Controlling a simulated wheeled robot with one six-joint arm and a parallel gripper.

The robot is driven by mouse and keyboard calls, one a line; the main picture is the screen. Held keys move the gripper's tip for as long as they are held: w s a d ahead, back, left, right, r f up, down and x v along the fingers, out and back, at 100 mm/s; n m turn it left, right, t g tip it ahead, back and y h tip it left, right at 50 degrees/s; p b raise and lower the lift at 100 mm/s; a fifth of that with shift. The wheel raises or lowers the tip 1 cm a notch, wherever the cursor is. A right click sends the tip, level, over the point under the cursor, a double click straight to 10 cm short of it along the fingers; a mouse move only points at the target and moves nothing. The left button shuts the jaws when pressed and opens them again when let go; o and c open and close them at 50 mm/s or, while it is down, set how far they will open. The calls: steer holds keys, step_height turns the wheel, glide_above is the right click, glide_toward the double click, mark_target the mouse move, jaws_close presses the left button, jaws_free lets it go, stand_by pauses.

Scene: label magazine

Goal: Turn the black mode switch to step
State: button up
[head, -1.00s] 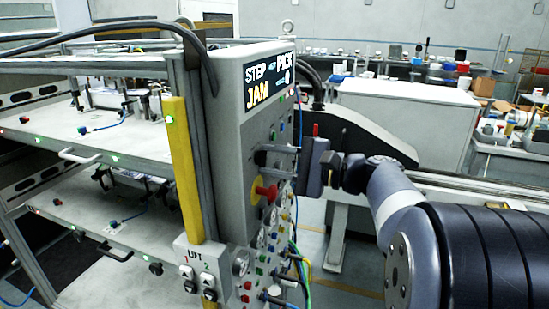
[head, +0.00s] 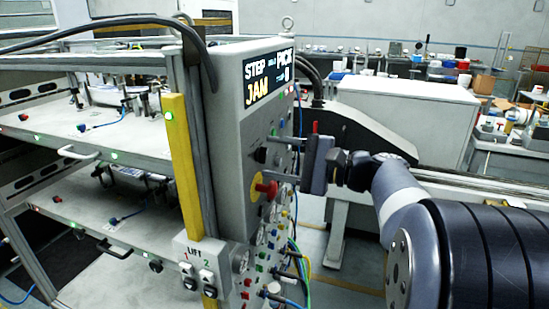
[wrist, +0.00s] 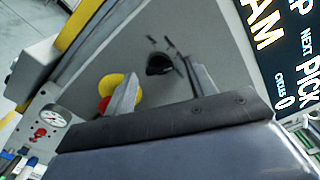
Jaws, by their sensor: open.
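The black mode switch (head: 260,155) is a small dark knob on the grey panel, below the display. It also shows in the wrist view (wrist: 159,64), with small dark marks beside it that are too small to read. My gripper (head: 267,157) is open, one finger above and one below the switch in the head view. In the wrist view my gripper (wrist: 158,70) has a finger on each side of the knob, with clear gaps. I cannot tell how far the fingertips are from the panel or which mark the knob points to.
A red knob on a yellow disc (head: 264,188) sits just below the switch, close to my lower finger. The display (head: 268,79) shows STEP, PICK and JAM. Cables (head: 297,265) and small buttons crowd the lower panel. A yellow post (head: 183,165) stands left.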

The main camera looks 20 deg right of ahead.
steer(key=b+v, duration=0.1)
steer(key=v, duration=0.9)
steer(key=shift+a, duration=0.1)
steer(key=p+x, duration=0.1)
steer(key=x, duration=0.8)
steer(key=shift+w+a, duration=0.6)
steer(key=shift+a, duration=0.1)
steer(key=shift+d, duration=0.1)
